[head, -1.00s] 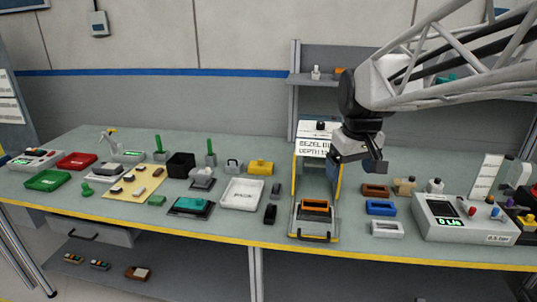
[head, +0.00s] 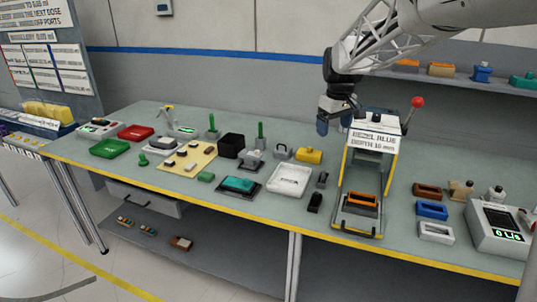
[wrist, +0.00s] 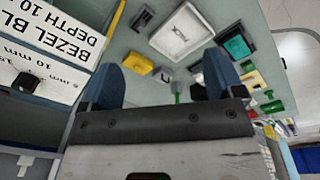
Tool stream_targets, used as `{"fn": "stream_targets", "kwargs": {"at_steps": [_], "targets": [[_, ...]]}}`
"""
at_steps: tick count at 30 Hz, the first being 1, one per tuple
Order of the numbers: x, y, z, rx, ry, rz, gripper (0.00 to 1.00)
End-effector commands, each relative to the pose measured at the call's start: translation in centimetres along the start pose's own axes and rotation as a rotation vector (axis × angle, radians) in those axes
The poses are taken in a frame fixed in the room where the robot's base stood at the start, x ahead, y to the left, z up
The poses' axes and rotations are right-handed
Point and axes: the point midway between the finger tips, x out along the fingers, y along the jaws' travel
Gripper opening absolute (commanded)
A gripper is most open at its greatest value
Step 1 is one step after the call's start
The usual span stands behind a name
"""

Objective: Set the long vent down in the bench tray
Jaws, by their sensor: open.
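My gripper (head: 334,122) is open and empty, with blue fingertips, high above the bench beside the left of the press sign. In the wrist view my gripper (wrist: 162,82) has its fingers spread with nothing between them. A shallow white tray (head: 289,180) with lettering on its floor, probably the bench tray, lies empty mid-bench; it also shows in the wrist view (wrist: 182,36). To its right lie a black elongated part (head: 315,202) and a smaller dark grey part (head: 322,180). I cannot tell which, if either, is the long vent.
The yellow-framed press (head: 344,190) holds an orange bezel (head: 362,200) and has a red-knobbed lever (head: 417,102). A yellow block (head: 309,155) sits behind the tray. Brown, blue (head: 432,209) and white bezels lie right of the press. Other bench items crowd the left.

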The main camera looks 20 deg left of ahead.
Motion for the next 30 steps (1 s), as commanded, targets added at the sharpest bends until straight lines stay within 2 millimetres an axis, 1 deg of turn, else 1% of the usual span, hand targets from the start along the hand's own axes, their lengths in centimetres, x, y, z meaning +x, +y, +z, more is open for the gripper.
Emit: {"fn": "stream_targets", "kwargs": {"at_steps": [1, 3, 11, 16, 23, 30], "targets": [[0.7, -0.1, -1.5, -0.023, -0.004, -0.003, 0.87], [1.4, -0.2, -3.4, -0.053, -0.006, -0.007, 0.87], [4.5, -1.1, -10.3, -0.169, -0.019, -0.020, 0.87], [6.8, -2.0, -14.8, -0.246, -0.026, -0.029, 0.87], [10.4, -3.9, -20.5, -0.349, -0.037, -0.042, 0.87], [14.4, -6.4, -26.2, -0.456, -0.046, -0.054, 0.87]]}}
